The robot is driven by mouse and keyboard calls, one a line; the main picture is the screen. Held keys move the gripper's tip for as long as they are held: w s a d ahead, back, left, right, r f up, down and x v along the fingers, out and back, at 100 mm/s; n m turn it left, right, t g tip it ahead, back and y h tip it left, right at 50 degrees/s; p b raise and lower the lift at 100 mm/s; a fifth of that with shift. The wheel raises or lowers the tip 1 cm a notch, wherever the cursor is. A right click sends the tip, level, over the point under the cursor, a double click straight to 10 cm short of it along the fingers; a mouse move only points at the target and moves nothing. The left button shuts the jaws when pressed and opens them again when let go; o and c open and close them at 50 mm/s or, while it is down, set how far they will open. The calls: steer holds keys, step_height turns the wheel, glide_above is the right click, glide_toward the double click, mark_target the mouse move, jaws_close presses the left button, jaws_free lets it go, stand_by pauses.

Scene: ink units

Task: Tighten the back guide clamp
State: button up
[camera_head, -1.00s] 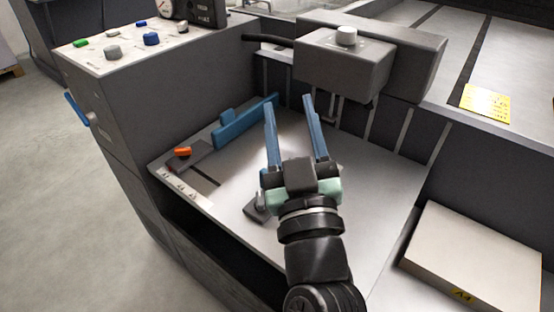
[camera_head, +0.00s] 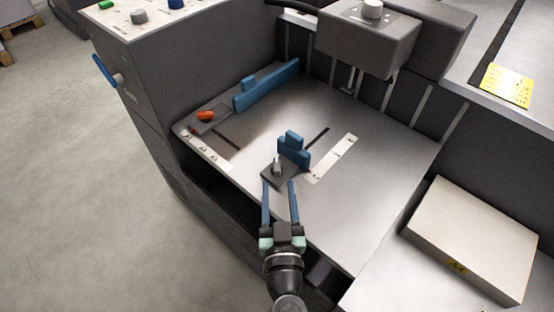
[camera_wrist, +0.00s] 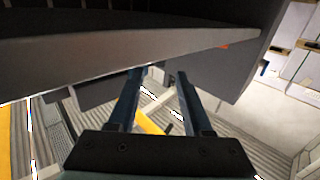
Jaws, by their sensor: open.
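The small blue guide (camera_head: 293,150) stands upright on the grey metal tray (camera_head: 350,210), near its front part. It looks like the back guide. Its dark clamp base carries a light grey clamp lever (camera_head: 277,167). The lever seems to stand up; how tight it is cannot be told. My gripper (camera_head: 279,184) is open and empty, just in front of the clamp base in the head view. Contact cannot be told. The wrist view shows the open fingers (camera_wrist: 157,73) below a large grey edge; the clamp is not visible there.
A long blue guide (camera_head: 266,86) with an orange lever (camera_head: 206,115) stands at the tray's back left. A grey feed head (camera_head: 366,45) overhangs the back. A pale A4 box (camera_head: 470,235) lies to the right. The tray's right part is clear.

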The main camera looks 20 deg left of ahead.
mark_target(277, 172)
steer(key=x, duration=0.7)
steer(key=shift+w+a, duration=0.1)
steer(key=shift+w, duration=0.05)
jaws_close()
